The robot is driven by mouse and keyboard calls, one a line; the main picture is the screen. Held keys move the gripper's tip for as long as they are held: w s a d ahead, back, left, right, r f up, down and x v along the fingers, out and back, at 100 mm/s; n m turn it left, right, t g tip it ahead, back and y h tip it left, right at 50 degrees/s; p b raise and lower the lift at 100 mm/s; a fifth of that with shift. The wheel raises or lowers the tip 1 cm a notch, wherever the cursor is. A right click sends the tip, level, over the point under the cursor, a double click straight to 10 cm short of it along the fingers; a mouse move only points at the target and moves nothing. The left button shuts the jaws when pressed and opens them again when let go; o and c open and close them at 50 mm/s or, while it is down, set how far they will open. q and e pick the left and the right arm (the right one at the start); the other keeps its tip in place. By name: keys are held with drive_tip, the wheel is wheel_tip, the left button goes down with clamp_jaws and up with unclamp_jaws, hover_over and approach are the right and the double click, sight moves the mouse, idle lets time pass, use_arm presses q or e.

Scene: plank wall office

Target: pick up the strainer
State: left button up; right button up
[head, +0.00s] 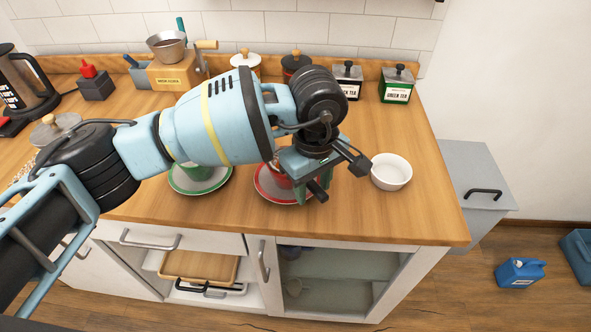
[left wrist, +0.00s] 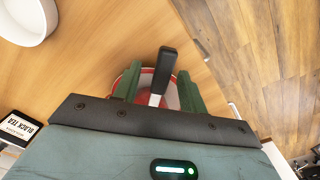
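The strainer's black handle (left wrist: 168,62) and part of its metal neck show in the left wrist view, between my left gripper's two green fingers. The rest of the strainer is hidden by the gripper. Below it are a red cup (head: 275,170) and a red-rimmed saucer (head: 268,193). My left gripper (head: 313,188) is over the right side of that saucer in the head view; it also shows in the left wrist view (left wrist: 157,88). Its fingers are apart, with a gap on each side of the handle. My right gripper is not in view.
A white bowl (head: 391,172) stands right of the gripper. A green-rimmed saucer (head: 200,188) with a green cup is to the left. Tea tins (head: 397,84) and a coffee grinder (head: 178,75) stand at the back. The counter's front right (head: 410,220) is clear.

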use_arm(q)
clamp_jaws()
drive_tip(key=shift+r, duration=0.2)
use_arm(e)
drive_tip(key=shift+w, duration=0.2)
